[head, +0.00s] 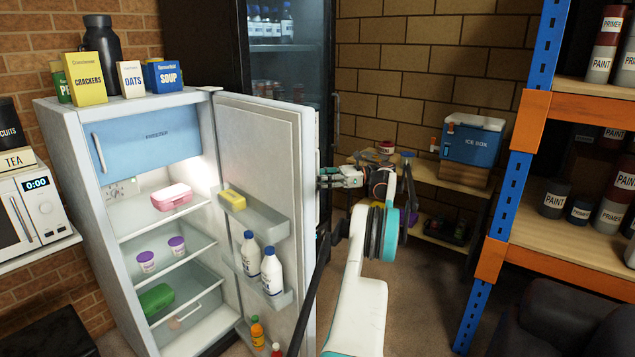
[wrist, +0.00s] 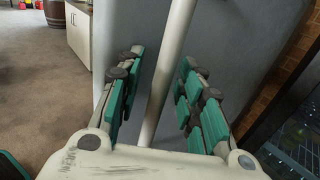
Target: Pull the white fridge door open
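The white fridge (head: 70,135) stands at left with its door (head: 262,130) swung wide open, showing the shelves and door racks. In the wrist view the outer face of the door (wrist: 225,45) is grey, with a pale upright handle bar (wrist: 168,65). My gripper (wrist: 160,65) has its green-padded fingers on either side of this bar. The fingers are spread, with a gap showing between the left finger and the bar. In the head view my gripper (head: 328,178) is at the door's outer side, partly hidden behind the door edge.
Inside are a pink box (head: 171,196), purple-lidded tubs and a green box; white bottles (head: 271,270) stand in the door rack. A dark glass-front cooler (head: 290,60) is behind the door. A blue-and-orange shelf rack (head: 515,150) stands at right. Floor shows between the door and rack.

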